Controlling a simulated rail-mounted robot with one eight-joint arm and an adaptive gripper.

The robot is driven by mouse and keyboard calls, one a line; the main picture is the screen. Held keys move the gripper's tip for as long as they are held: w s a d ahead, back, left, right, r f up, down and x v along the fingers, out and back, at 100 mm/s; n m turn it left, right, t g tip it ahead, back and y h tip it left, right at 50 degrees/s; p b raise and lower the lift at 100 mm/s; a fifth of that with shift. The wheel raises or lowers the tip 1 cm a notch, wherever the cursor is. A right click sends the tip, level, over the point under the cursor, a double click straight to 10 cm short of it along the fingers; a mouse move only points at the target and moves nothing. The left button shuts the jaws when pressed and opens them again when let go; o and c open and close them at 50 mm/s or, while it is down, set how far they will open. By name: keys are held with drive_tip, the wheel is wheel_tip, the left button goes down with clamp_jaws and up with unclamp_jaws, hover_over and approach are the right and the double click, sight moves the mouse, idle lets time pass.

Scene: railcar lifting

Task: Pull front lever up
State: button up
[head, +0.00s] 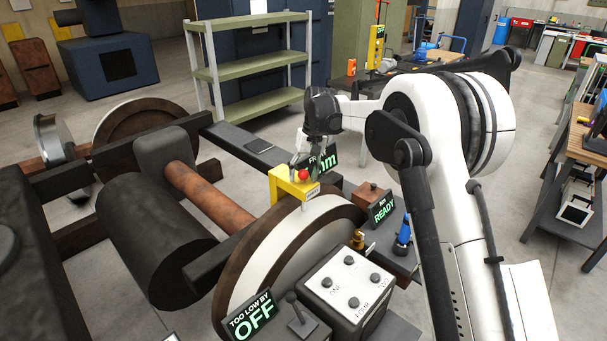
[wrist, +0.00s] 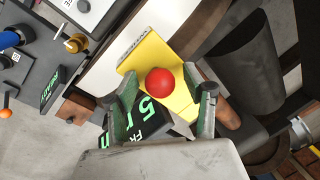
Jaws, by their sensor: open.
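A red ball knob (head: 304,175) sits at a yellow housing (head: 283,188) beside the top of the large wheel. It looks like the front lever's knob; its stem is hidden. In the wrist view the red knob (wrist: 160,81) lies in front of the yellow housing (wrist: 160,50). My gripper (head: 302,158) is open above the knob. In the wrist view its green-padded fingers (wrist: 166,88) stand on either side of the knob, with gaps visible. I cannot tell whether they are at the knob's height.
A green-lettered sign (head: 326,160) stands close behind the housing, partly hidden by my gripper. A READY sign (head: 383,208), a button box (head: 350,285) and a dark-knobbed lever (head: 294,303) beside an OFF sign (head: 251,315) are nearer. The large wheel (head: 285,255) and axle flank the housing.

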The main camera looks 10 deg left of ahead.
clamp_jaws()
idle(0.3)
drive_tip(key=shift+r, duration=2.15)
unclamp_jaws()
wheel_tip(320, 180, up, 12)
drive_tip(key=d, duration=0.2)
drive_tip(key=shift+w, duration=0.45)
drive_tip(key=shift+d+f, duration=0.1)
